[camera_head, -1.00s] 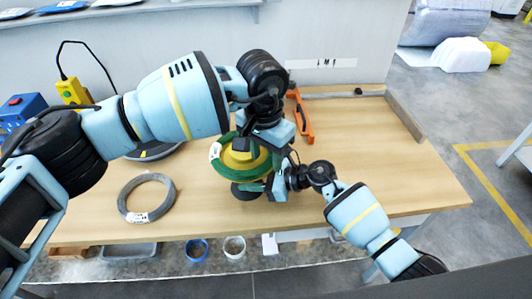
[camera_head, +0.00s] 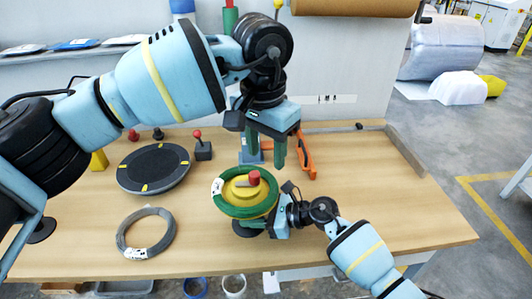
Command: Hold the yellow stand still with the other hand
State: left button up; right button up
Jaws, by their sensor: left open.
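The yellow stand (camera_head: 238,190) has a round yellow top with a red knob and a dark base. It stands upright on the table. A green coil (camera_head: 229,207) with a white label lies around its top. My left gripper (camera_head: 266,150) points down above and behind the stand, its two green-padded fingers apart and nothing between them. My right gripper (camera_head: 272,218) comes in low from the right and is right at the stand's side, below the coil. Its fingertips are mostly hidden there, so I cannot tell how far they close.
A grey coil (camera_head: 146,233) lies left of the stand. A black turntable (camera_head: 153,168) and a small box with a red knob (camera_head: 203,149) are behind it. An orange tool (camera_head: 306,157) lies behind the stand. The table's right part (camera_head: 400,205) is clear.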

dwell(0.4)
jog(key=o, duration=0.9)
jog(key=shift+c, duration=0.2)
jog(key=v, duration=1.2)
jog(key=shift+s, duration=0.1)
